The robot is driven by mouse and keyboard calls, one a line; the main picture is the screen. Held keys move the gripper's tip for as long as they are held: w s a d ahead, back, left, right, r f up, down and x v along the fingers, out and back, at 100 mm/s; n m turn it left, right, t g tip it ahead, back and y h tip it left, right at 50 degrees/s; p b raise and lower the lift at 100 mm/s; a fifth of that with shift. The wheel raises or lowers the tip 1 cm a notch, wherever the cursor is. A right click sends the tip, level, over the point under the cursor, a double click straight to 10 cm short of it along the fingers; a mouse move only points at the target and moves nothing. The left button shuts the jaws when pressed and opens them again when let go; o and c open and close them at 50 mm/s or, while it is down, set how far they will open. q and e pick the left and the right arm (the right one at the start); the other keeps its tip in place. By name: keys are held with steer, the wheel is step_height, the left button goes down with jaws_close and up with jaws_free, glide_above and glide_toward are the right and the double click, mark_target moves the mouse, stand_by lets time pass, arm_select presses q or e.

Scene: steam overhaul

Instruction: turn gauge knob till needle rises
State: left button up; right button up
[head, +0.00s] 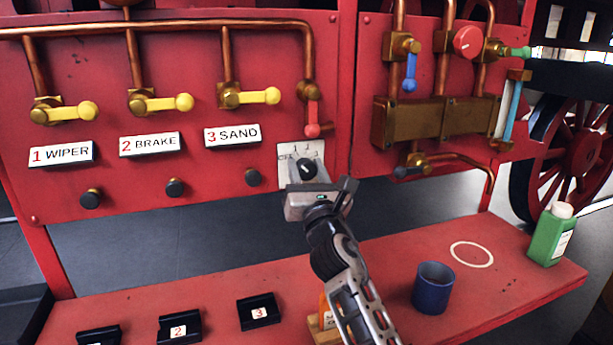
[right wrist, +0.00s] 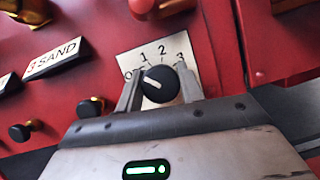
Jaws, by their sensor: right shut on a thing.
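A black round knob with a white pointer line (head: 306,168) sits on a white dial plate (head: 288,152) on the red panel. In the right wrist view the knob (right wrist: 161,85) shows between my fingers, and the plate (right wrist: 130,62) reads 1, 2 and 3, with a partly hidden mark at its left. The pointer slants up and left, towards the low end of the scale. My right gripper (head: 309,183) is shut on the knob, one finger on each side; it also shows in the right wrist view (right wrist: 159,90). I see no gauge needle. My left gripper is not in view.
A red-handled valve (head: 312,115) hangs just above the dial plate. Yellow levers (head: 170,103) and black knobs (head: 175,188) line the panel's left. Below, the red shelf holds black trays (head: 259,311), a blue cup (head: 433,288) and a green bottle (head: 551,238).

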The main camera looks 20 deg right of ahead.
steer(key=m+h, duration=0.2)
steer(key=m, duration=0.2)
steer(key=shift+f+g+b, duration=0.1)
steer(key=shift+g+b, duration=0.2)
steer(key=shift+b, duration=0.05)
steer(key=m+h, duration=0.1)
steer(key=m, duration=0.1)
steer(key=m+g, duration=0.1)
steer(key=m, duration=0.2)
steer(key=shift+h, duration=0.4)
steer(key=m+g+h+p, duration=0.1)
steer(key=m, duration=0.3)
steer(key=shift+g, duration=0.4)
steer(key=shift+m+g+p, duration=0.6)
steer(key=shift+m+p, duration=0.2)
steer(key=shift+m, duration=0.6)
steer(key=o, duration=1)
steer(key=shift+s, duration=0.1)
